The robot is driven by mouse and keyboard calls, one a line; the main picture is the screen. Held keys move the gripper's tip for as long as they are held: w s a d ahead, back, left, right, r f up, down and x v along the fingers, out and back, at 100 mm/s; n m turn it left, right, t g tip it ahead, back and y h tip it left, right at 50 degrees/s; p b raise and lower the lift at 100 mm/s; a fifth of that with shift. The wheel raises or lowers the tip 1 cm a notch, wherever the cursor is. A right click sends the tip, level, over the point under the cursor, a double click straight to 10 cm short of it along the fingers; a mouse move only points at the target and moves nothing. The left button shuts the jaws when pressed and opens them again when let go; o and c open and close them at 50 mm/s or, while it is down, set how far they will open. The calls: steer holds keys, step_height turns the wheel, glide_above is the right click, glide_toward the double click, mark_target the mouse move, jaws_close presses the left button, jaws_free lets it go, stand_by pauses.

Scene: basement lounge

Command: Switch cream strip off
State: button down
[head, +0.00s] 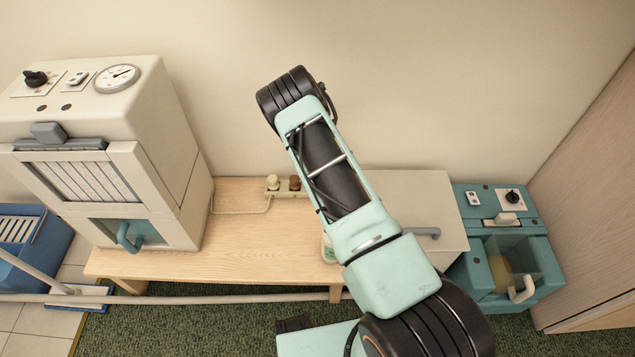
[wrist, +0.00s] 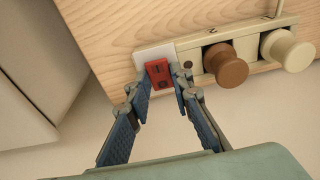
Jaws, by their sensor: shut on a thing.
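The cream strip (head: 284,190) lies against the wall at the back of the wooden bench in the head view, partly hidden by my arm. In the wrist view the cream strip (wrist: 246,47) carries a brown plug (wrist: 226,65) and a cream plug (wrist: 288,50). A red rocker switch (wrist: 158,72) sits on a white plate at its left end. My gripper (wrist: 163,80) has its two blue-padded fingertips on either side of the red switch, shut on it. The gripper is hidden behind my arm in the head view.
A large cream cabinet machine (head: 165,150) stands on the bench (head: 200,264) at the left. A cream box (head: 425,195) and a teal machine (head: 512,245) are at the right. A cable runs from the strip along the bench, which is clear in front of it.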

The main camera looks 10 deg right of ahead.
steer(key=shift+w, duration=0.1)
steer(key=c, duration=1.7)
jaws_free()
steer(key=shift+r, duration=0.15)
steer(key=shift+s+a+r, duration=0.1)
steer(key=shift+s+r, duration=0.2)
steer(key=shift+r, duration=1.65)
steer(key=shift+s+r, duration=0.25)
steer(key=shift+r, duration=1.65)
steer(key=shift+s+a+r, duration=0.1)
steer(key=shift+s+r, duration=0.2)
steer(key=shift+r, duration=1.65)
